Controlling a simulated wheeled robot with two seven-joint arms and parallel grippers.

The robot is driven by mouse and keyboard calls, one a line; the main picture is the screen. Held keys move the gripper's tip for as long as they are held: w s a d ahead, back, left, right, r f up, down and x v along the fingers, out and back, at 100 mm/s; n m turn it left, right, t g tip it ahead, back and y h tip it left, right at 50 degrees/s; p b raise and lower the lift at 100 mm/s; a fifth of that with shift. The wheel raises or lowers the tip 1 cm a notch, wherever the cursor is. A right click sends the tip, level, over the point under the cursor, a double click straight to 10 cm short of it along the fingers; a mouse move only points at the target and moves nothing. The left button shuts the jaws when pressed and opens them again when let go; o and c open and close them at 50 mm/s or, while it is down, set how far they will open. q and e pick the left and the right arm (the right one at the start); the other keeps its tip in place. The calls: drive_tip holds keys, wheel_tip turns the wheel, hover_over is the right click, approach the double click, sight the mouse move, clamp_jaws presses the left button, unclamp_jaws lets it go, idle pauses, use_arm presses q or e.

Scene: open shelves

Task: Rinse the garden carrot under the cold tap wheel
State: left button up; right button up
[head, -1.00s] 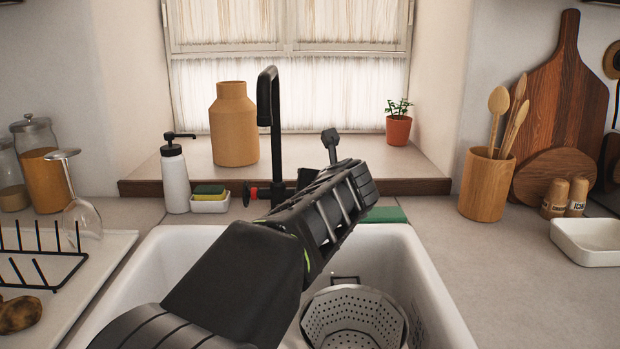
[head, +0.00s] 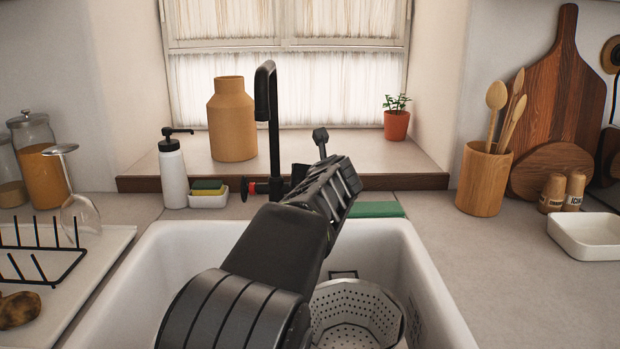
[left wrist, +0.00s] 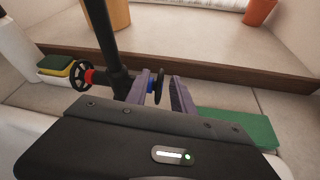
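The black tap (head: 266,110) rises behind the white sink. The cold tap wheel, a dark disc with a blue hub (left wrist: 157,86), shows in the left wrist view on the right side of the tap; my gripper and arm hide it in the head view. My left gripper (left wrist: 162,88) is open, its fingers apart on either side of the cold wheel. Contact cannot be told. The hot wheel with red hub (left wrist: 88,77) is left of the tap. No carrot is visible. My right gripper is not in view.
A perforated metal colander (head: 354,313) sits in the sink (head: 150,285). A sponge holder (head: 209,200) and a soap bottle (head: 173,178) stand left of the tap. A green pad (head: 377,209) lies behind the sink. A brown potato-like item (head: 19,309) lies on the drying rack.

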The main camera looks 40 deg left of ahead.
use_arm(q)
drive_tip(key=shift+w+a+f, duration=0.25)
drive_tip(key=shift+w+a, duration=0.15)
drive_tip(key=shift+w, duration=0.05)
clamp_jaws()
idle(0.5)
